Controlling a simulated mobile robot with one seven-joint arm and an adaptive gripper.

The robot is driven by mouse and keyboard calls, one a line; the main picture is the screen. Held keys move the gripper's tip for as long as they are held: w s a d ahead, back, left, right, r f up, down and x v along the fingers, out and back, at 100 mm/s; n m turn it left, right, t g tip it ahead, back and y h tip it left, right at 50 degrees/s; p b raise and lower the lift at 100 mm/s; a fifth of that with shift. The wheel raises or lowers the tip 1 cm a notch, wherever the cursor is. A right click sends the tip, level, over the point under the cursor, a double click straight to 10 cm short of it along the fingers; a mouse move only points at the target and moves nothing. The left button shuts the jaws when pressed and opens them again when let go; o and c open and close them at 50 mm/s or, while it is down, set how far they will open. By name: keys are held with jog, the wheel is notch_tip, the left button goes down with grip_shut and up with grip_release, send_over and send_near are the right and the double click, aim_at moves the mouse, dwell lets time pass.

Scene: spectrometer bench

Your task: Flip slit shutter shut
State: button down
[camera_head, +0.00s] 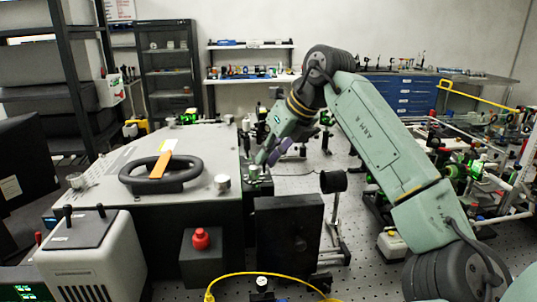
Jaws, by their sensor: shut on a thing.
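My gripper (267,157) reaches down from the upper right to the right edge of the large grey-topped spectrometer housing (205,148). Its fingertips are shut on a small part at a greenish fitting (253,173) on that edge, which looks to be the slit shutter. The part is tiny and largely hidden by the fingers, so I cannot tell whether the shutter stands open or shut. A purple piece (283,148) shows beside the fingers.
A black handwheel with an orange bar (160,170) and a silver knob (221,182) stand on the housing. A black panel (290,235) and a dark round-headed post (333,182) stand in front and right. Crowded optics fill the right bench.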

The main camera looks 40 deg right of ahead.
jog(key=shift+w+d+g+y, duration=0.15)
jog(key=shift+w+g+y, duration=0.15)
jog(key=shift+g, duration=0.4)
jog(key=c, duration=1.7)
grip_release()
jog(key=v, duration=1.2)
jog(key=shift+d, duration=0.15)
